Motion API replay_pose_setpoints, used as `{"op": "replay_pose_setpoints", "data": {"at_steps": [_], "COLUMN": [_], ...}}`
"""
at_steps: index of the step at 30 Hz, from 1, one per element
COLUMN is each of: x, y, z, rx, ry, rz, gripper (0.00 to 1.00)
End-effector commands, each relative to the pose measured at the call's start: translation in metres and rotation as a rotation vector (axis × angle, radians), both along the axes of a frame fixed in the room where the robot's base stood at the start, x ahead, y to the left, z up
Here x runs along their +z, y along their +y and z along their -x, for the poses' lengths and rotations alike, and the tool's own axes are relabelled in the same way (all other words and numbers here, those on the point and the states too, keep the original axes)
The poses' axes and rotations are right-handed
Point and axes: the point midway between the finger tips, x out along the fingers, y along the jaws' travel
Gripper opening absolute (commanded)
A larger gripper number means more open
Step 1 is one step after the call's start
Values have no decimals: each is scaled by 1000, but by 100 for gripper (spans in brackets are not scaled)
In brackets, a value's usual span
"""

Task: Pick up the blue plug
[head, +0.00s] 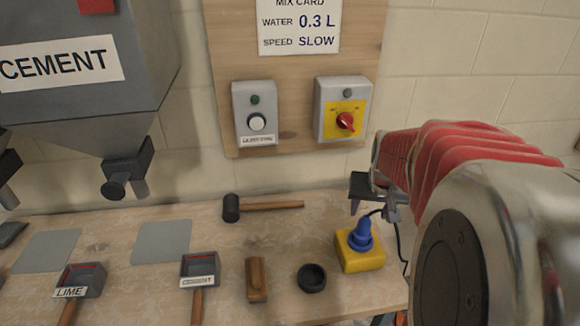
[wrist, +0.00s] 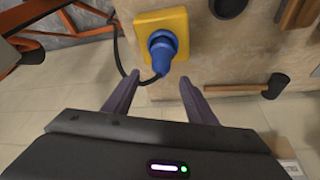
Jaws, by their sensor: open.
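The blue plug (head: 361,234) stands upright in a yellow socket box (head: 352,258) at the right of the workbench. A dark cable runs from the plug. In the wrist view the plug (wrist: 162,48) sits in the yellow box (wrist: 143,22), ahead of the fingers. My gripper (wrist: 155,88) is open and empty, its two fingers apart, with the plug beyond the gap between their tips. In the head view my gripper (head: 374,205) is just above and beside the plug, partly hidden by my arm.
A black rubber ring (head: 312,278), a wooden block (head: 257,279) and a mallet (head: 262,206) lie left of the box. Scoops labelled CEMENT (head: 199,270) and LIME (head: 80,279) lie further left. A control box with a red knob (head: 343,108) is on the wall board.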

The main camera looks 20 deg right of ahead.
Motion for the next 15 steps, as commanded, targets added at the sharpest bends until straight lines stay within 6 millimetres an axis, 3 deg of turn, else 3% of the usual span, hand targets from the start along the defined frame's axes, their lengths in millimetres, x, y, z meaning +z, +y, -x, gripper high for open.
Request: {"op": "replay_pose_setpoints", "data": {"at_steps": [15], "x": [-11], "y": [-1], "z": [-3], "rx": [-1], "ry": [1], "rz": [-1], "gripper": [51]}}
